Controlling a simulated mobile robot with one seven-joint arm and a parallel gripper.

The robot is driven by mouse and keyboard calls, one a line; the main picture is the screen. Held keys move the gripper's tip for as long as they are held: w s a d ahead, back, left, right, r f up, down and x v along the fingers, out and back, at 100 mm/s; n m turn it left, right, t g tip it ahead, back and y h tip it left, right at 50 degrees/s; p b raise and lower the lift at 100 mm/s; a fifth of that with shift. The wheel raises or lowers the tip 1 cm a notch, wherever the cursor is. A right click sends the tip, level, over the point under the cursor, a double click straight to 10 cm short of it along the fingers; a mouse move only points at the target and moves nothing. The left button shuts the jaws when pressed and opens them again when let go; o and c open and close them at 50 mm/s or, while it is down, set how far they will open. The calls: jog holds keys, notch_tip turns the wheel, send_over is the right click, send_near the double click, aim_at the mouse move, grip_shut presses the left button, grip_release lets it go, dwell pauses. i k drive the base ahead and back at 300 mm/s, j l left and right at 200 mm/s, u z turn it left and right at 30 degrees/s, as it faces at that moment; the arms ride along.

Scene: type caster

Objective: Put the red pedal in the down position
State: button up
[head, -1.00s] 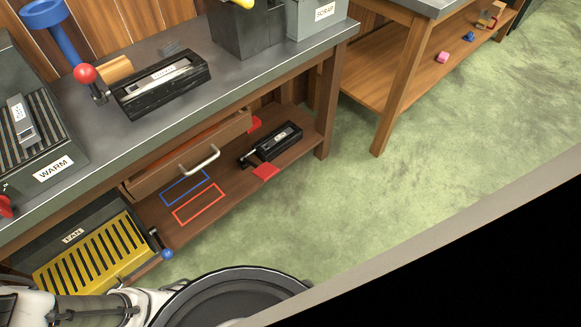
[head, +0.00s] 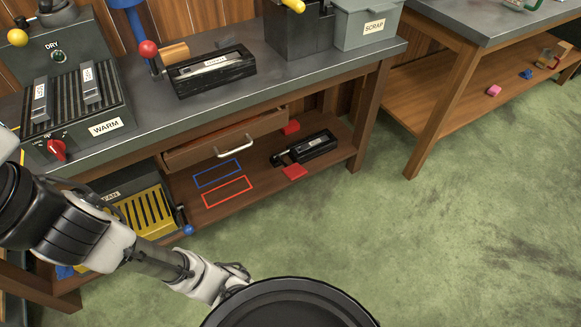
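On the lower shelf, a black device (head: 306,148) with a light label lies between two small red pieces. One red piece (head: 294,172) is at its near side by the shelf's front edge. The other red piece (head: 291,127) is behind it. Neither is clearly recognisable as a pedal, and whether either is up or down cannot be told. My gripper (head: 238,271) is low in the picture, over the floor in front of the shelf and apart from both red pieces. Its fingers are small and dark, so its opening cannot be read.
Blue (head: 218,173) and red (head: 228,191) outlines mark the shelf left of the device. A drawer (head: 226,141) with a pale handle is above. A yellow-slatted fan box (head: 146,212) stands left, partly behind my arm. The green floor (head: 440,240) to the right is clear.

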aim_at(295, 171)
jog(key=i+z, duration=0.2)
jog(key=i, duration=0.35)
jog(key=i+j, duration=0.4)
